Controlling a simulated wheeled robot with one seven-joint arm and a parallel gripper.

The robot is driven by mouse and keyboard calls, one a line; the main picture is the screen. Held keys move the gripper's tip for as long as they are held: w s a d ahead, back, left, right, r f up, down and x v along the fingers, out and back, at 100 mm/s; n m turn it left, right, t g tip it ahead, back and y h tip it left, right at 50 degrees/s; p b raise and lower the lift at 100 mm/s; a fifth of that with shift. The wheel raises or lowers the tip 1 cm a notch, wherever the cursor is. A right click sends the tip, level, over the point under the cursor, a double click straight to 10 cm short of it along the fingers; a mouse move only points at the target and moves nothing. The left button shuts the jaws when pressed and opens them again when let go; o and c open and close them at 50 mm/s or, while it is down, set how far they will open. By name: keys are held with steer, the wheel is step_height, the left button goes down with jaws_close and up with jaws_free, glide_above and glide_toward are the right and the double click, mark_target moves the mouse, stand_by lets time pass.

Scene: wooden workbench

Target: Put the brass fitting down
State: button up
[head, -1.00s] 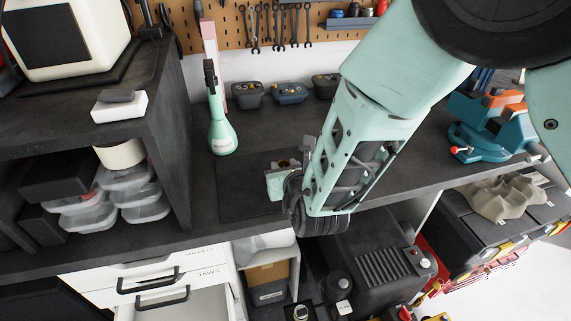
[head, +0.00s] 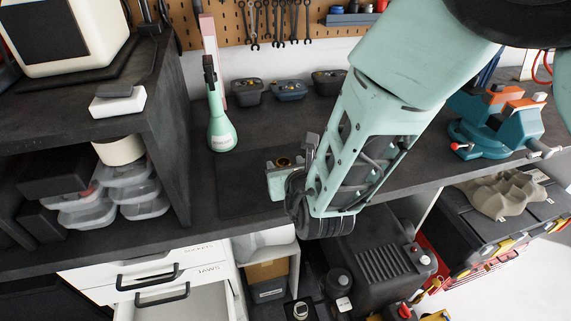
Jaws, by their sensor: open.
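The brass fitting (head: 284,161) shows as a small gold-brown ring shape with a dark opening, at the dark mat on the workbench. My gripper (head: 291,166) is low over the mat's right part, at the end of my arm coming from the upper right. Its jaws are open, with the fitting seen between them. The gripper body hides the lower part of the fitting, so I cannot tell whether it touches a finger or rests on the mat. The dark mat (head: 235,187) lies flat near the bench's front edge.
Several small dark bins (head: 289,90) line the back. A teal vise (head: 493,125) is at the right. A dark shelf unit (head: 170,120) borders the left. The mat's left part is bare.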

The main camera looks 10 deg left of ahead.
steer(key=b+v, duration=0.2)
steer(key=v, duration=0.8)
steer(key=s+d+r+m+g+h, duration=0.2)
steer(key=d+m+g+h, duration=0.3)
steer(key=d+m+h, duration=0.95)
steer(key=s+d+m+g+y, duration=0.2)
steer(key=s+m+g+y, duration=0.1)
steer(key=s+m, duration=0.4)
steer(key=s+d+r+m+g+y, duration=0.1)
steer(key=s+m+g+y, duration=0.3)
steer(key=m, duration=0.8)
steer(key=shift+s+d+y, duration=0.7)
steer(key=shift+s+y, duration=0.35)
steer(key=shift+s, duration=0.45)
steer(key=shift+r, duration=0.1)
